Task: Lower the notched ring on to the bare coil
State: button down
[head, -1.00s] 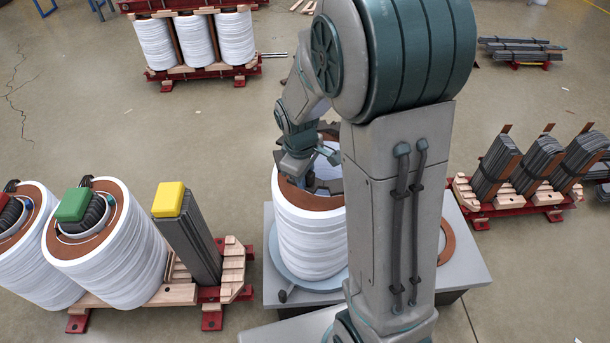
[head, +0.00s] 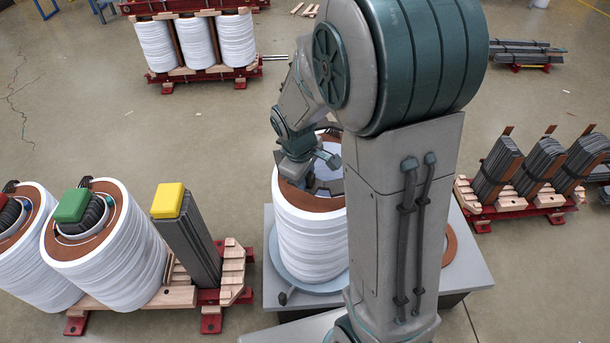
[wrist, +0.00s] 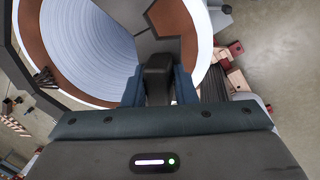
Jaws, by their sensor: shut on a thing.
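The bare coil (head: 310,240) is a white-wound cylinder with a brown top, standing upright on a round plate on the grey table. My gripper (head: 312,183) is over its top; in the wrist view my gripper (wrist: 158,85) is shut on a dark part of the notched ring (wrist: 130,38). The grey ring lies across the coil's mouth in that view, with brown coil top showing at its notches and the pale bore inside it. My arm hides the coil's right side and much of the ring in the head view. I cannot tell whether ring and coil touch.
Left of the table, coils with red and green caps stand beside a yellow-capped core post (head: 188,235) on a wooden and red base. A rack of leaning core stacks (head: 540,165) stands at right. Finished white coils (head: 195,40) stand behind. Open floor lies between.

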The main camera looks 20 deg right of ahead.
aim_at(305, 198)
jog(key=shift+f+b, duration=1.9)
jog(key=shift+f, duration=0.55)
jog(key=c, duration=1.1)
grip_release()
jog(key=shift+r, duration=0.1)
notch_tip(305, 198, up, 14)
jog(key=s+a+p, duration=0.1)
jog(key=s+a, duration=0.1)
jog(key=shift+f+p, duration=0.25)
jog(key=shift+p, duration=0.15)
jog(key=s+d+r+m+p, duration=0.1)
jog(key=s+r+m+p, duration=0.2)
jog(key=s, duration=0.4)
jog(key=s+d+r+m+t+y+p, duration=0.1)
jog(key=s+r+m+p, duration=0.2)
jog(key=s+m, duration=0.3)
jog(key=shift+s+r+y, duration=0.3)
jog(key=shift+s+r, duration=0.05)
jog(key=shift+s, duration=0.25)
